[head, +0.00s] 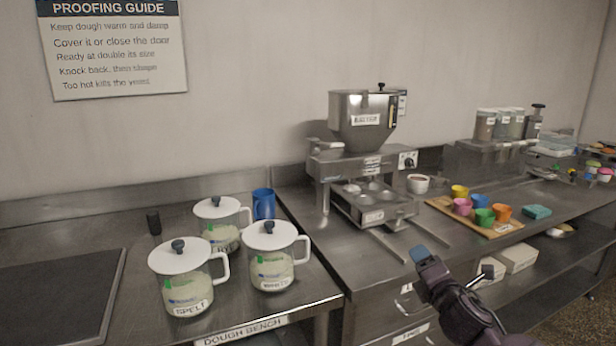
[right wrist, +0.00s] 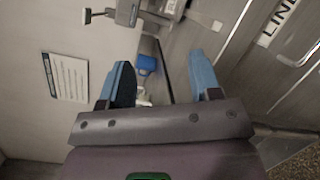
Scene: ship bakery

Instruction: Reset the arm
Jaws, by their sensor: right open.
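My right gripper (head: 422,258) has blue fingertips and hangs in front of the steel counter's front edge, at the lower right of the head view. In the right wrist view its two blue fingers (right wrist: 162,85) stand wide apart with nothing between them held. The counter, a blue mug (right wrist: 146,64) and the wall show beyond the fingers there. My left gripper is in neither view.
Three lidded jars, one labelled spelt (head: 185,285), stand by the blue mug (head: 264,204) on the dough bench (head: 130,225). A batter dispenser (head: 362,120) stands centre. A wooden board (head: 490,232) holds several coloured cups. Space before the counter looks free.

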